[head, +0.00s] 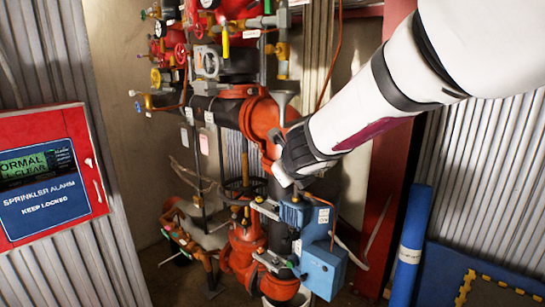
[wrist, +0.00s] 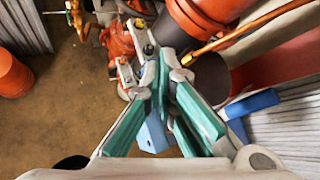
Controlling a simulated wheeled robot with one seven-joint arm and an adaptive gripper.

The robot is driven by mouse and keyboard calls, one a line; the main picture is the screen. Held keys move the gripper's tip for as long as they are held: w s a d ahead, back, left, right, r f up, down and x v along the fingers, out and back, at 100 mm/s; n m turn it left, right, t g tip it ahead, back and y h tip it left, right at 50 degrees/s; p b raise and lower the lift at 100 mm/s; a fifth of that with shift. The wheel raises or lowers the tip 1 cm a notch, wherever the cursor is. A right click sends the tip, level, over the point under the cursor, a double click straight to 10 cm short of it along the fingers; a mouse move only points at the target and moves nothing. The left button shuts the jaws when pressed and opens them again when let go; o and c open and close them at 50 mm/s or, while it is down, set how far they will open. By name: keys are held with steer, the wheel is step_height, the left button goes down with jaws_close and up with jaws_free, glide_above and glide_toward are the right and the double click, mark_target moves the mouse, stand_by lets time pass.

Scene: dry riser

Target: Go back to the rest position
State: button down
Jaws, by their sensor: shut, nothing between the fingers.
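My gripper (head: 284,178) is at the end of my white arm, which reaches in from the upper right in the head view. It is in front of the red and black riser pipes (head: 258,118), above the blue box (head: 322,262). In the wrist view the teal-padded fingers of my gripper (wrist: 162,66) come together at their tips, with nothing held between them. I cannot tell from the head view whether the gripper touches the pipework. The pipe behind the gripper is partly hidden by it.
Red valves and gauges (head: 208,62) crowd the upper alcove. A red sprinkler alarm cabinet (head: 90,170) is on the left corrugated wall. A red post (head: 388,195) and a blue roll (head: 408,250) stand at the right. Bare floor (wrist: 60,120) shows left in the wrist view.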

steer(key=s+d+r+n+g+y, duration=0.1)
steer(key=s+r+n+y, duration=0.15)
steer(key=s+n, duration=0.45)
steer(key=s+d+r+n+y, duration=0.1)
steer(key=s+r+n, duration=0.3)
steer(key=s+n, duration=0.3)
steer(key=s+d+f+n+g+h, duration=0.2)
steer(key=s+d+f+n, duration=0.1)
steer(key=s+d+n, duration=0.4)
steer(key=s+d+f+n+g+h, duration=0.2)
steer(key=s+d+n, duration=0.5)
steer(key=s, duration=0.7)
steer(key=shift+s+f+h, duration=0.25)
steer(key=shift+f+h, duration=0.3)
steer(key=shift+f, duration=0.1)
steer(key=shift+a, duration=0.15)
